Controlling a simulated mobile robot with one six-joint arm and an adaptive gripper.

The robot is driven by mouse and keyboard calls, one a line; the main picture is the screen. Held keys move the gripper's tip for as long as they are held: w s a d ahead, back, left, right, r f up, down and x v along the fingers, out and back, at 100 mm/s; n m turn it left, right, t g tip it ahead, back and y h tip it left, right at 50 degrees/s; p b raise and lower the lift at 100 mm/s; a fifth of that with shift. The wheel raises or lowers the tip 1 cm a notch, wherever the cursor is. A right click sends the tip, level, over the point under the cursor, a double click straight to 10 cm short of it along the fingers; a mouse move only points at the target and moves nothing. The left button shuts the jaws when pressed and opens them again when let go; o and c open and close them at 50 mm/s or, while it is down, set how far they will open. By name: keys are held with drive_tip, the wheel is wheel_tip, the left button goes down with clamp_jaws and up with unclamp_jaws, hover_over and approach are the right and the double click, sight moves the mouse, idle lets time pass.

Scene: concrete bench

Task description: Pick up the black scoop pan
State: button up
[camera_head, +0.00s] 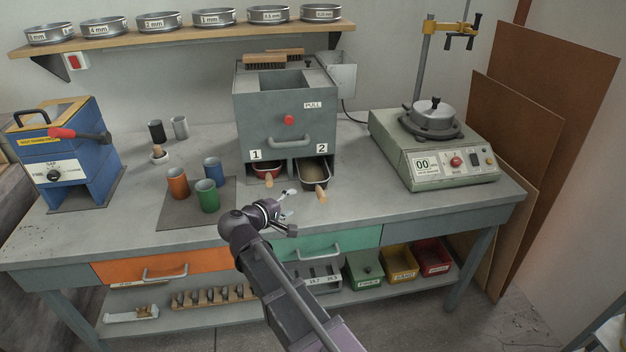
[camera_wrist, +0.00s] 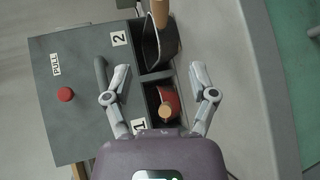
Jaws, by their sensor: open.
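The black scoop pan (camera_head: 315,173) sits in the bay marked 2 of the grey box, its wooden handle (camera_head: 321,191) pointing out over the bench. In the wrist view the dark pan (camera_wrist: 166,48) lies at the top, its handle running off the upper edge. A red pan (camera_head: 265,169) with a short wooden handle sits in bay 1; it also shows in the wrist view (camera_wrist: 171,97), low between my fingers. My gripper (camera_head: 287,205) is open and empty in front of the bays, apart from both pans. In the wrist view its fingertips (camera_wrist: 160,70) are spread wide.
The grey box (camera_head: 285,108) has a pull handle above the bays. Orange, blue and green cups (camera_head: 208,197) stand on a dark mat to the left. A green-grey machine (camera_head: 435,150) with a lidded pot stands right. Bench space right of bay 2 is clear.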

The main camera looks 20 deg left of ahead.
sight(319, 191)
drive_tip(key=shift+w, duration=0.1)
idle(0.3)
drive_tip(key=shift+b+x, duration=1.25)
drive_tip(key=shift+x, duration=3)
drive_tip(key=shift+b+x, duration=0.8)
drive_tip(key=shift+x, duration=1.75)
clamp_jaws()
